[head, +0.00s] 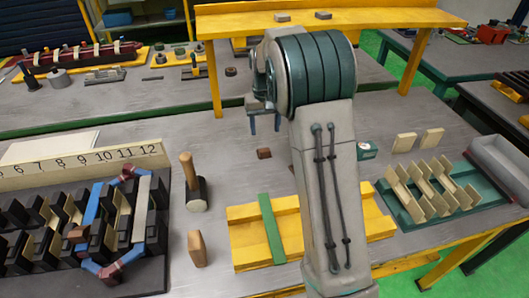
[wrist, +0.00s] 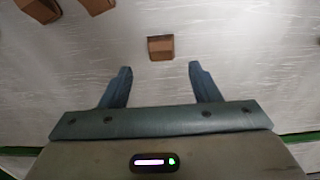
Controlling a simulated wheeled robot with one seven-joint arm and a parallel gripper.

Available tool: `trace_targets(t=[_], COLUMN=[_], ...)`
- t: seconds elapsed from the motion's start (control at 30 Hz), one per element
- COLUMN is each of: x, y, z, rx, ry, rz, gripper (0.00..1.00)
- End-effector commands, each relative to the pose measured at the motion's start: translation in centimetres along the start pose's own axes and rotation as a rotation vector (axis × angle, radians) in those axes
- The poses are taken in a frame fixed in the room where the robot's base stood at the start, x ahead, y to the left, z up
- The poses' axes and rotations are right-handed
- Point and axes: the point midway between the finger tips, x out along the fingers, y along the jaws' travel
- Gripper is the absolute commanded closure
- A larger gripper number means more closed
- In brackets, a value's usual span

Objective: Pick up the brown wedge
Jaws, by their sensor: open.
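The brown wedge (head: 264,153) is a small brown block lying on the grey bench top, left of my arm in the head view. In the wrist view the brown wedge (wrist: 160,48) lies just beyond the fingertips, roughly centred between them. My gripper (wrist: 160,70) is open, with its two blue-grey fingers apart and nothing between them. In the head view my gripper (head: 264,124) hangs above and behind the wedge, apart from it; my arm hides part of it.
A mallet (head: 196,190) and a wooden block (head: 197,248) stand to the left. A yellow fixture (head: 245,215) with a green strip lies in front. A teal tray with pale slotted pieces (head: 410,208) is at right. A yellow shelf (head: 217,85) rises behind. Bench around the wedge is clear.

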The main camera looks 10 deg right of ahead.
Motion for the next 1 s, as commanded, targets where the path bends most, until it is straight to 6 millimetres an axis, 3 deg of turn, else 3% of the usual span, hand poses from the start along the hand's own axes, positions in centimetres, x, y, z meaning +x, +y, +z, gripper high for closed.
trace_targets(t=[0.13, 0.37, 0.67, 0.97, 1.0], x=[2.5, 4.1, 8.3, 8.9, 8.9], y=[0.0, 0.0, -0.1, -0.1, -0.1], z=[0.1, 0.0, -0.2, -0.2, -0.2], rx=[-0.001, -0.001, 0.000, -0.001, -0.001], ry=[-0.003, -0.002, -0.002, 0.001, 0.001], rz=[0.001, 0.001, 0.000, 0.000, 0.000], gripper=[0.44, 0.44, 0.44, 0.44, 0.52])
